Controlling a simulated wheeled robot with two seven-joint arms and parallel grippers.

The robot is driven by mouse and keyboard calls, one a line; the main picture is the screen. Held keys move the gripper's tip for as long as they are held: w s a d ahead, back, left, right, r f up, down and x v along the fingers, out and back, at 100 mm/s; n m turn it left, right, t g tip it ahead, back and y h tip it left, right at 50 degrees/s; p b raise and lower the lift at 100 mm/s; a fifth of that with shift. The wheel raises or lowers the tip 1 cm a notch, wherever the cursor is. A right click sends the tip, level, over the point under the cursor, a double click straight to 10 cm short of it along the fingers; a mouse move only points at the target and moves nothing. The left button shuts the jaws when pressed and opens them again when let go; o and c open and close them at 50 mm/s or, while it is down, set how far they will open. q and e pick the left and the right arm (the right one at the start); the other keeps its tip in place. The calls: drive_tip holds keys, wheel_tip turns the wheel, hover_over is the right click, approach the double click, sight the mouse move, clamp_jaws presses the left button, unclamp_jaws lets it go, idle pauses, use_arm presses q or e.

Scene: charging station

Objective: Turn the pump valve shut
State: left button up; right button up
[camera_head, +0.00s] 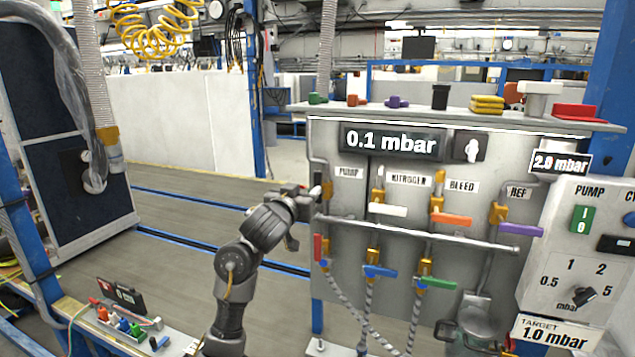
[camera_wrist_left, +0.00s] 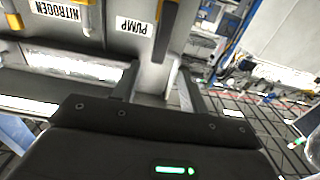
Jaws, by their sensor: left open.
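The pump valve, with a yellow body (camera_head: 326,190), sits below the PUMP label (camera_head: 349,172) at the left end of the grey valve panel. In the left wrist view its yellow part (camera_wrist_left: 170,14) shows beside the upside-down PUMP label (camera_wrist_left: 134,26). My left gripper (camera_head: 309,196) is at the panel's left edge, beside this valve, and covers part of it. In the left wrist view the gripper's two fingers (camera_wrist_left: 158,80) stand apart, with grey panel parts between and beyond them. I cannot tell whether they touch the valve handle. My right gripper is not in view.
The pressure display (camera_head: 391,141) reads 0.1 mbar. The white nitrogen lever (camera_head: 388,210), orange bleed lever (camera_head: 452,219) and purple REF lever (camera_head: 521,230) are to the right. A red lever (camera_head: 318,247) is just below my gripper. A horizontal pipe (camera_head: 420,232) crosses the panel.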

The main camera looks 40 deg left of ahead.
sight(317, 180)
use_arm(q)
drive_tip(key=x, duration=0.8)
drive_tip(key=shift+w+a, duration=0.1)
drive_tip(key=shift+w, duration=0.2)
drive_tip(key=shift+w+a+f, duration=0.1)
drive_tip(key=shift+w+a, duration=0.05)
drive_tip(key=shift+w, duration=0.3)
clamp_jaws()
